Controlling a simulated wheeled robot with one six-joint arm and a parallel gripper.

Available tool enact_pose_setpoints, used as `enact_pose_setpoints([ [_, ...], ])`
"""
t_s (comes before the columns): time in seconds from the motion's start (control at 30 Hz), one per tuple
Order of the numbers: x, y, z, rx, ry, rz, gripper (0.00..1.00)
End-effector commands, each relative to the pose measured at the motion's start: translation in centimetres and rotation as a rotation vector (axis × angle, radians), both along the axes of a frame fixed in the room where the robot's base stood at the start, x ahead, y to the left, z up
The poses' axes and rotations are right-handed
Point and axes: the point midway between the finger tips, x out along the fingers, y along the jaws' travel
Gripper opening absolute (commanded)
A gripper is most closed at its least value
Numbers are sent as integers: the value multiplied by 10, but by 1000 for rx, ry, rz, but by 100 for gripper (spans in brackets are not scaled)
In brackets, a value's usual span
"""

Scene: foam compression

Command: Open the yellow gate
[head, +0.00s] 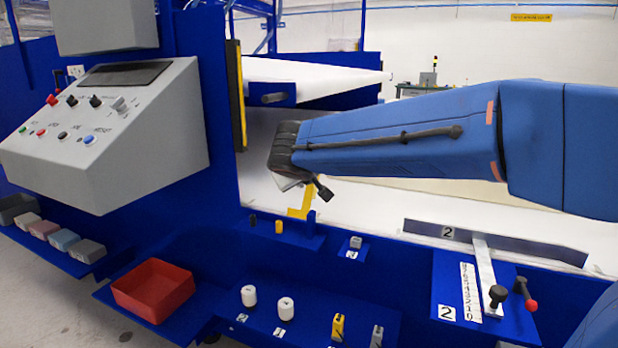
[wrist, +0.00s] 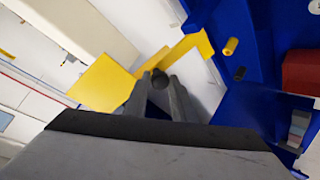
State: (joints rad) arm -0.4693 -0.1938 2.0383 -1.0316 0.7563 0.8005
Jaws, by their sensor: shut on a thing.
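The yellow gate (wrist: 105,82) shows in the wrist view as a flat yellow panel with a yellow bracket reaching to the blue frame. In the head view only a narrow yellow part of the gate (head: 301,203) shows below my arm. A dark round knob (wrist: 159,77) sits by the gate, between my fingertips. My gripper (wrist: 158,88) is shut on this knob. In the head view my wrist hides most of the gripper and the gate's panel.
A grey control box (head: 125,140) stands at the left. A red bin (head: 153,288), white spools (head: 285,307) and small yellow and grey pieces lie on blue shelves below. A lever unit (head: 490,300) is at the lower right. A white surface lies behind the gate.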

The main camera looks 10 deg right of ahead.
Motion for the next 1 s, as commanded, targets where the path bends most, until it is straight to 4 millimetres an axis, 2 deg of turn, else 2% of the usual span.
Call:
enact_pose_setpoints([
  [0.03,-2,7,-11,3,16,10,0],
  [0.5,-29,28,-19,3,17,13,0],
  [1.0,-41,35,-27,2,17,9,0],
])
